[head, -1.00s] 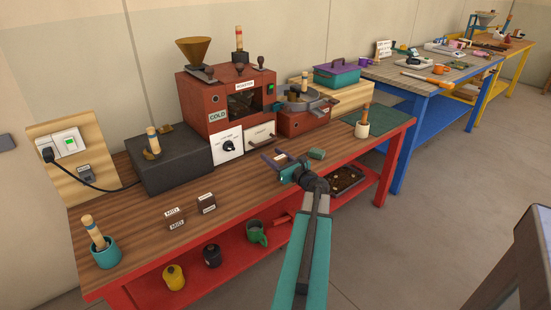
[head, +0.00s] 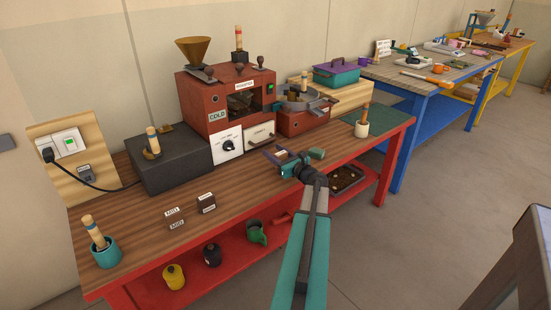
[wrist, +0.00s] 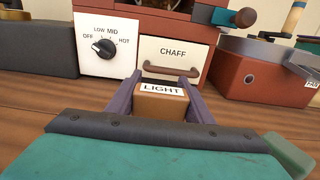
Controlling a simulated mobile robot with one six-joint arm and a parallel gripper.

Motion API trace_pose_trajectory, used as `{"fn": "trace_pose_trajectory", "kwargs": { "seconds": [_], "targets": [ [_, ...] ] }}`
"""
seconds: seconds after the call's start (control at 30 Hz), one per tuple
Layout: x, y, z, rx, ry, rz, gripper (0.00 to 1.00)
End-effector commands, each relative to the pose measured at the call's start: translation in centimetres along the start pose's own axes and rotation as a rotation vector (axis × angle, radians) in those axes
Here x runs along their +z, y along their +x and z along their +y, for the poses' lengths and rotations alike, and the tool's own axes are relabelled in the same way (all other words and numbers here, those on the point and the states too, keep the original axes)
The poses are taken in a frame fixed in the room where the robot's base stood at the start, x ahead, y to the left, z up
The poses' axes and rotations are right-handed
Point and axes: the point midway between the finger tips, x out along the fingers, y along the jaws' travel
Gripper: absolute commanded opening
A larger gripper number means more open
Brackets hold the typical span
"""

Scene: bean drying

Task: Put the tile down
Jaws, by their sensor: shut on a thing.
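The tile (wrist: 161,101) is a small brown block with a white label reading LIGHT. In the wrist view it sits between the two purple fingers of my gripper (wrist: 163,82), which is shut on it. Its lower part is hidden by the gripper body, so I cannot tell whether it touches the bench. In the head view my gripper (head: 275,154) is over the wooden bench top (head: 235,187), in front of the red roaster (head: 226,100). The tile is too small to make out clearly there.
The white CHAFF drawer (wrist: 172,58) and dial panel (wrist: 107,48) stand just beyond the fingers. A green block (head: 317,153) lies right beside my gripper. Other small labelled tiles, one pale (head: 174,219) and one dark (head: 206,203), stand to the left. The bench between is clear.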

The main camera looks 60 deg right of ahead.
Motion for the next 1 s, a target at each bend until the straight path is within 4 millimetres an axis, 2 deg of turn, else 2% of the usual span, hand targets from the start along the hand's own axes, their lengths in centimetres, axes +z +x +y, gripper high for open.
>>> {"fn": "trace_pose_trajectory", "kwargs": {
  "seconds": [0.13,0.3,0.77,0.8,0.87,1.0],
  "targets": [
    [-1.7,0.1,0.0,0.001,0.001,0.001,0.21],
    [-2.8,0.0,0.0,0.001,0.0,0.0,0.21],
    [-3.2,0.0,0.1,0.001,0.0,0.0,0.21],
    [-3.2,0.0,0.1,0.001,0.0,0.0,0.53],
    [-3.1,0.0,0.1,0.001,0.0,0.0,0.64],
    [-3.1,0.0,0.1,0.001,0.0,0.0,0.65]
  ]
}}
